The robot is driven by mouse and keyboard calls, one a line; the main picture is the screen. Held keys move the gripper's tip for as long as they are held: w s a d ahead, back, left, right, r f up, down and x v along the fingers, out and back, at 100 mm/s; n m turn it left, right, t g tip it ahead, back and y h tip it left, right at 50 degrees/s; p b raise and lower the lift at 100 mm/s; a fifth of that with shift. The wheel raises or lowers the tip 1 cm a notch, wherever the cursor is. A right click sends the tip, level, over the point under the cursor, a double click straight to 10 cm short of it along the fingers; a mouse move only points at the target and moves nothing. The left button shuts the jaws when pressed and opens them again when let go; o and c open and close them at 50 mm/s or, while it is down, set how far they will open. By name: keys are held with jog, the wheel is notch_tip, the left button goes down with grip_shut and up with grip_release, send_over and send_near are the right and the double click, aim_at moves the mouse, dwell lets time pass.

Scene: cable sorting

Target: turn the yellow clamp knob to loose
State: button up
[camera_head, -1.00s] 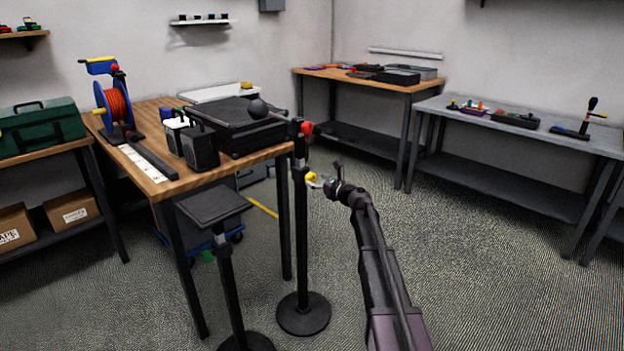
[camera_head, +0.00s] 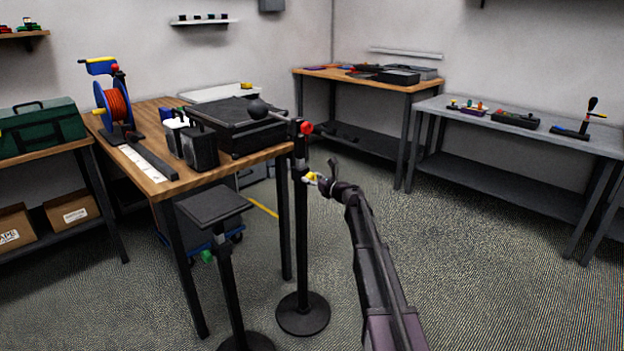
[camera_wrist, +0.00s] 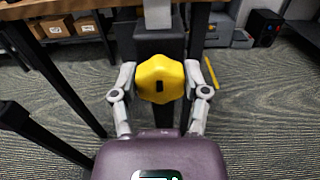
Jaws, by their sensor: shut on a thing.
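The yellow clamp knob (camera_head: 311,178) is on the side of a black upright stand (camera_head: 302,235), below a red knob (camera_head: 307,128). My gripper (camera_head: 316,180) reaches the knob from the right in the head view. In the wrist view my gripper (camera_wrist: 160,82) has one grey finger on each side of the knob, closed on it. The knob's back and its shaft are hidden.
A wooden workbench (camera_head: 165,190) with a black case (camera_head: 240,130) stands just left of the stand. A second stand with a flat black top (camera_head: 213,204) is in front of the bench. A grey bench (camera_head: 520,180) is farther right. The floor to the right is open.

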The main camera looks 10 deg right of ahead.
jog(key=shift+n, duration=0.4)
jog(key=n, duration=0.4)
jog(key=shift+a, duration=0.15)
jog(key=n, duration=0.5)
jog(key=shift+n, duration=0.4)
jog(key=n, duration=0.4)
jog(key=shift+a+f, duration=0.1)
jog(key=shift+f, duration=0.05)
jog(key=n, duration=0.5)
jog(key=shift+n, duration=0.3)
jog(key=o, duration=1.2)
jog(key=shift+f, duration=0.1)
jog(key=shift+c, duration=0.2)
jog(key=shift+s, duration=0.1)
